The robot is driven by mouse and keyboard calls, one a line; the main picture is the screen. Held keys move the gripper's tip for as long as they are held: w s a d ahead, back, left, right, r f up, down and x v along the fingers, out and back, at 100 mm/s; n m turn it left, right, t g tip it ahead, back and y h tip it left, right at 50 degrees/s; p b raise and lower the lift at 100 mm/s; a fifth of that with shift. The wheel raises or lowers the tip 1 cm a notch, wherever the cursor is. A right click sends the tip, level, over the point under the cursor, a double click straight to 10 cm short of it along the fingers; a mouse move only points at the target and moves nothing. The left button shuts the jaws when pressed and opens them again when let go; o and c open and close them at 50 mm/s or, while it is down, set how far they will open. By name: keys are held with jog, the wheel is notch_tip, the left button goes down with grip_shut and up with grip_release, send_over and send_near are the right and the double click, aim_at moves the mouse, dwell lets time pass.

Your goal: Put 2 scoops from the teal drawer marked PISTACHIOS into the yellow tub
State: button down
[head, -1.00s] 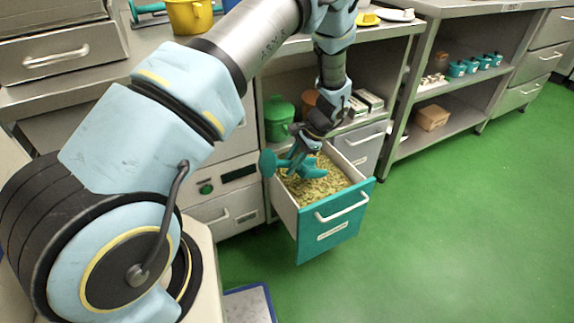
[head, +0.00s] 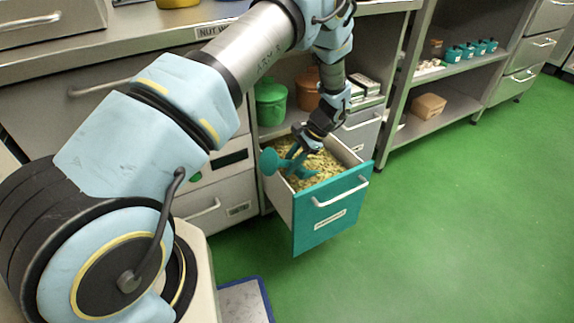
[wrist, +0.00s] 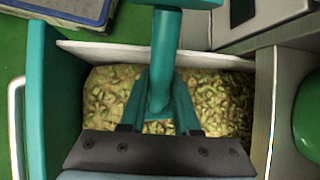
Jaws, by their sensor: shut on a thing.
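The teal drawer (head: 308,237) is pulled open below the counter and holds a bed of greenish-yellow nuts (head: 326,168). The label on its front is too small to read. My gripper (head: 304,151) is over the drawer, pointing down, shut on a teal scoop (head: 272,160). In the wrist view the scoop's handle (wrist: 160,90) runs up from between the fingers (wrist: 158,118), with nuts (wrist: 110,95) on both sides. The scoop's bowl is at or close above the nuts; I cannot tell if it holds any. The yellow tub (head: 178,3) shows only its bottom edge on the counter, at the top.
A green pot (head: 270,103) and a brown pot (head: 308,90) stand on the shelf behind the drawer. A shelf unit (head: 440,110) with small teal pots (head: 468,51) is at the right. A blue-edged scale or platform (head: 245,302) lies on the floor. Green floor is clear at right.

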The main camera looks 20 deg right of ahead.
aim_at(270, 161)
jog(key=shift+d+f+b, duration=0.2)
jog(key=shift+f+b, duration=0.1)
jog(key=shift+f, duration=0.25)
jog(key=shift+w+d+f+h+b, duration=0.25)
jog(key=shift+d+f+h+b, duration=0.4)
jog(key=shift+f+h, duration=0.15)
jog(key=shift+r+t+h+p, duration=0.4)
jog(key=shift+r+h+p, duration=0.35)
jog(key=shift+p, duration=0.3)
jog(key=shift+s+a+r+n+t+h+p, duration=0.15)
jog(key=shift+a+r+h+p, duration=0.1)
jog(key=shift+a+h, duration=0.2)
jog(key=shift+s+a+r+n+t+h+p, duration=0.1)
jog(key=shift+a+r+n+t+h+p, duration=0.1)
jog(key=shift+a+h, duration=0.2)
jog(key=shift+a+r+h, duration=0.15)
jog(key=shift+r+h, duration=0.15)
jog(key=shift+h, duration=0.3)
jog(key=r+p, duration=0.1)
jog(key=a+r+p, duration=0.1)
jog(key=r, duration=0.1)
jog(key=r+p, duration=0.2)
jog(key=shift+s+a+r, duration=0.25)
jog(key=shift+a, duration=0.15)
jog(key=shift+s+a+r+p, duration=0.1)
jog(key=shift+a+r+p, duration=0.1)
jog(key=shift+r+p, duration=0.85)
jog(key=shift+a+r+p, duration=0.2)
jog(key=shift+r+p, duration=0.4)
jog(key=shift+r, duration=0.7)
